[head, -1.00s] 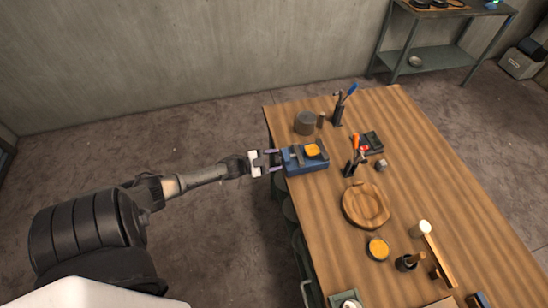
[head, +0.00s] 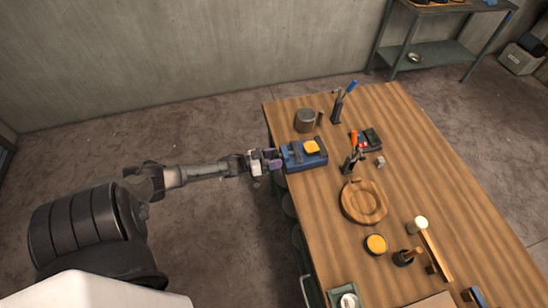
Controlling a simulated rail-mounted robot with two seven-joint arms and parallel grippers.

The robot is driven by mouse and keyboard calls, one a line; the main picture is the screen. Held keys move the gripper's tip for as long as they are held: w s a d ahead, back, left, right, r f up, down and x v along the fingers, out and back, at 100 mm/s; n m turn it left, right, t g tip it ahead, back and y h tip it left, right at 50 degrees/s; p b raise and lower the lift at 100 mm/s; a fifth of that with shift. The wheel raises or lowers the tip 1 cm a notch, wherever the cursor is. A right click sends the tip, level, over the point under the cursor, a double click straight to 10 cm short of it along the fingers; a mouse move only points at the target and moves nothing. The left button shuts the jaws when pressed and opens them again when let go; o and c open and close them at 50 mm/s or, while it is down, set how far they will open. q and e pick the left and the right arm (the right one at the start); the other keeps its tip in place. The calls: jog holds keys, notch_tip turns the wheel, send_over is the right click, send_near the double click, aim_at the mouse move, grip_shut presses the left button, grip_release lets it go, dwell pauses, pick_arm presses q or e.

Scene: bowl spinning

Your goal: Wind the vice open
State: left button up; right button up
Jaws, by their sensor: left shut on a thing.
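The blue vice (head: 303,158) sits at the left edge of the wooden workbench, with a yellow-orange piece (head: 312,147) at its top. My left gripper (head: 271,161) is at the vice's left end, just off the bench edge. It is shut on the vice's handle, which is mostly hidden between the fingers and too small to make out. The arm reaches in level from the left. My right gripper is not in view.
On the bench (head: 430,170) stand a grey cylinder (head: 304,120), tool holders (head: 337,112), a round wooden dish (head: 364,202), a yellow-topped tin (head: 376,244) and a mallet-like tool (head: 418,224). A metal shelf (head: 440,55) stands behind.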

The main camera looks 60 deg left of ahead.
pick_arm(q)
jog(key=shift+n, duration=0.5)
jog(key=o, duration=0.9)
jog(key=v, duration=1.3)
jog(key=shift+s+a, duration=0.1)
jog(key=shift+s, duration=0.3)
